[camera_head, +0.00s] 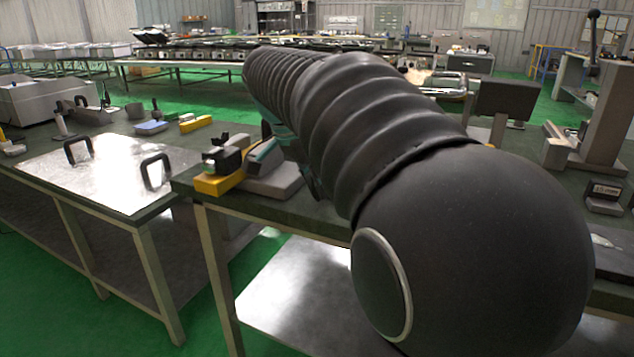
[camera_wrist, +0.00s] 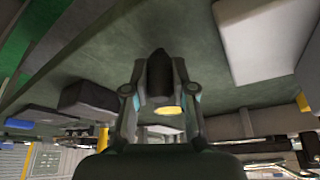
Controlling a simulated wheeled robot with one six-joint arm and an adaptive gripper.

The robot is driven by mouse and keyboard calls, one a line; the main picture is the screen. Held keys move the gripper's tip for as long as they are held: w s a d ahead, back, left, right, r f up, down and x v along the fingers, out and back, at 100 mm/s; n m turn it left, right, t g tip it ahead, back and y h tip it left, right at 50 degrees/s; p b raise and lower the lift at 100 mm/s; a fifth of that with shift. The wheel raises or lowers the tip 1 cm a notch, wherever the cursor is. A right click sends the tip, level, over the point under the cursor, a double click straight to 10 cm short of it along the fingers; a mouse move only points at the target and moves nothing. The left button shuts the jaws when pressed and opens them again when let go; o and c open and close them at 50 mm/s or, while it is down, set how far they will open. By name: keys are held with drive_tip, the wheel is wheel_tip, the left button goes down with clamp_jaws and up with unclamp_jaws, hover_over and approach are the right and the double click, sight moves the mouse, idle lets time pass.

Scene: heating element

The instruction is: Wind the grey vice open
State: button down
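In the head view a grey block-like device (camera_head: 272,178), which may be the grey vice, sits at the near left corner of the dark green table. My arm covers its right side. My gripper (camera_wrist: 160,80) shows in the wrist view; in the head view it is hidden behind my arm. Its two fingers stand close on either side of a dark, pointed piece (camera_wrist: 160,70) with a yellow patch (camera_wrist: 169,110) below it. I cannot tell whether the fingers touch this piece, or whether it belongs to the vice.
A yellow-based device (camera_head: 218,182) stands just left of the grey one. A metal plate with black handles (camera_head: 115,172) lies on the left table. A tall grey press (camera_head: 600,115) stands at right. In the wrist view, a pale block (camera_wrist: 258,42) and a dark block (camera_wrist: 90,98) flank my gripper.

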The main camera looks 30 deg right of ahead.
drive_tip(key=shift+s+n, duration=0.1)
drive_tip(key=shift+n, duration=0.3)
